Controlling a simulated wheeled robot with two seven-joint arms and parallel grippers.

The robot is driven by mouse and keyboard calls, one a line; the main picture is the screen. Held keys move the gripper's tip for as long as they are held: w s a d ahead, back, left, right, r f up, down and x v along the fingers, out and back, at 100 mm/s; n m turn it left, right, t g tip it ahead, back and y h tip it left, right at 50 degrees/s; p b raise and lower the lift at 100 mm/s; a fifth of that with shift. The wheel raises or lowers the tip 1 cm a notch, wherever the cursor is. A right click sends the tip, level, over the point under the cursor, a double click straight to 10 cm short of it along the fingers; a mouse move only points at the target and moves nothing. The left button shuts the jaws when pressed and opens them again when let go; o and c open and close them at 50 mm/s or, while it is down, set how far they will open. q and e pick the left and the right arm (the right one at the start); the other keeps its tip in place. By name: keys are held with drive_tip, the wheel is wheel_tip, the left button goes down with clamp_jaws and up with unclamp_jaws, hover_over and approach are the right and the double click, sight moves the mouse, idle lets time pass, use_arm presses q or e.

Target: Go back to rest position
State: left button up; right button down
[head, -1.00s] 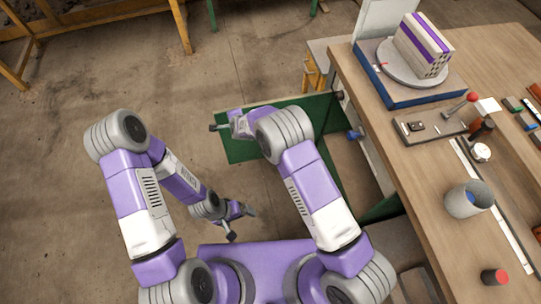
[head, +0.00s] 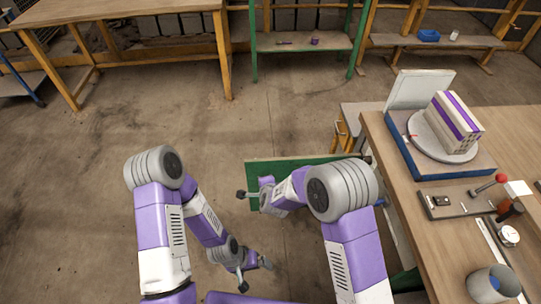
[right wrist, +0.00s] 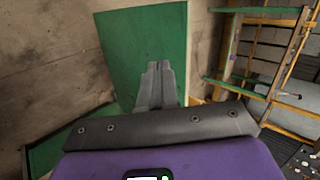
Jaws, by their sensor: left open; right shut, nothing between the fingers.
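A pale hollow brick with purple stripes (head: 455,120) sits on a round grey turntable (head: 424,136) on the workbench at the right of the head view. My left gripper (head: 254,272) hangs low over the floor at the bottom centre, open and empty, far from the brick. My right gripper (head: 244,195) is beside a green panel (head: 295,164), left of the workbench. In the right wrist view its grey fingers (right wrist: 160,68) are together, with nothing between them. The green panel is behind them there.
The wooden workbench (head: 400,160) fills the right side. It carries a hammer-like tool (head: 509,209), a dial gauge (head: 509,235) and a grey cup (head: 492,284). Wooden tables (head: 125,12) and a green-framed shelf (head: 300,41) stand at the back. The floor left of my arms is clear.

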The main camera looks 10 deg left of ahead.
drive_tip(key=s+d+f+n+g+p, duration=0.1)
drive_tip(key=s+d+f+n+g, duration=0.1)
drive_tip(key=s+d+f, duration=0.3)
drive_tip(key=s+d+f+n+g+p, duration=0.1)
drive_tip(key=s+d+f+n, duration=0.1)
drive_tip(key=d, duration=0.4)
drive_tip(key=s+d+n+g+p, duration=0.1)
drive_tip(key=s+d+n+g, duration=0.1)
drive_tip(key=s, duration=0.7)
drive_tip(key=s+d+f+n+g+p, duration=0.1)
drive_tip(key=s+d+n+g, duration=0.2)
drive_tip(key=s, duration=0.6)
drive_tip(key=d+n, duration=0.2)
drive_tip(key=d, duration=0.1)
drive_tip(key=shift+s+f+y, duration=0.15)
drive_tip(key=shift+s+y, duration=0.05)
drive_tip(key=shift+y, duration=0.2)
